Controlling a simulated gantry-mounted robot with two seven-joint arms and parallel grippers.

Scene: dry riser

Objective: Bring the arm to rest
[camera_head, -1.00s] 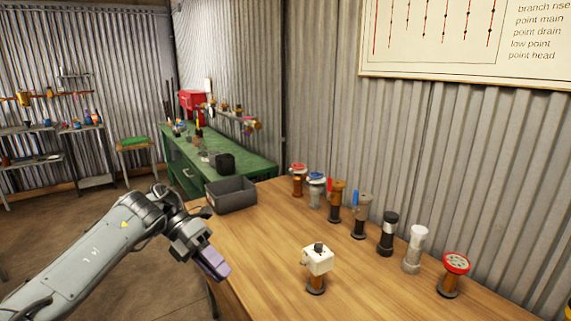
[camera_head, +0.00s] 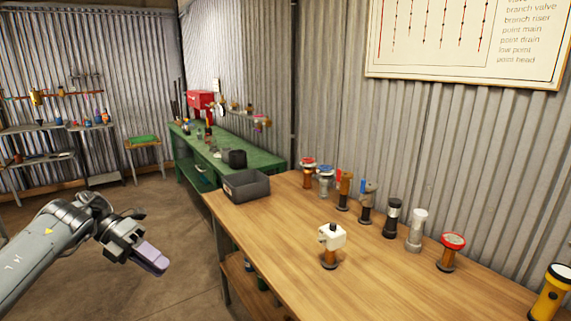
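My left arm comes in from the left, and its gripper (camera_head: 150,261) with purple fingers hangs over the floor, to the left of the wooden table (camera_head: 285,225) and clear of it. The fingers show as one purple block, so I cannot tell whether they are open or shut. I see no object carried by them. My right arm and gripper are not in view.
A white-topped fitting (camera_head: 331,240) stands alone on the table. Several valves and fittings, including a red-topped one (camera_head: 452,246), line the wall side. A grey bin (camera_head: 246,187) sits at the far end. A yellow flashlight (camera_head: 550,295) stands at right.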

